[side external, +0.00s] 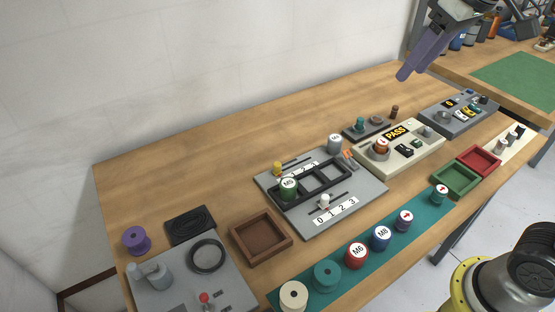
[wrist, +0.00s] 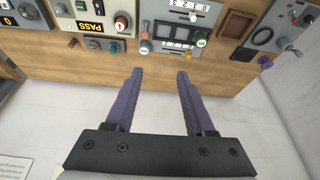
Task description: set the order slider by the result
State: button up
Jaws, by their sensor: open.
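A grey panel (side external: 375,188) bears two sliders, each with a 0 to 3 scale. The white slider knob (side external: 324,201) stands near 0 or 1 on the near scale; it also shows in the wrist view (wrist: 193,17). The yellow slider knob (side external: 277,168) is near the left end of the far slot. Which is the order slider I cannot tell. The tester display (side external: 396,132) reads PASS; it also shows in the wrist view (wrist: 93,43). A red-brown capped piece (side external: 381,146) sits on the tester. My gripper (wrist: 160,73) is open and empty, above the table's far side, away from the panel.
A black rack on the panel holds the green M5 piece (side external: 289,187) in its left compartment. A white-topped piece (side external: 335,143) stands at the panel's far corner. Several pieces line a teal strip (side external: 413,222). A brown tray (side external: 284,253) is left; red (side external: 494,157) and green (side external: 471,183) trays are right.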

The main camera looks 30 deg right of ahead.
jog(key=w+a+f+g, duration=0.15)
jog(key=w+a, duration=0.25)
jog(key=w, duration=0.6)
jog(key=n+g, duration=0.2)
jog(key=g, duration=0.1)
send_over(278, 163)
notch_tip(278, 163, down, 15)
notch_tip(278, 163, down, 14)
jog(key=shift+r, duration=0.1)
grip_shut()
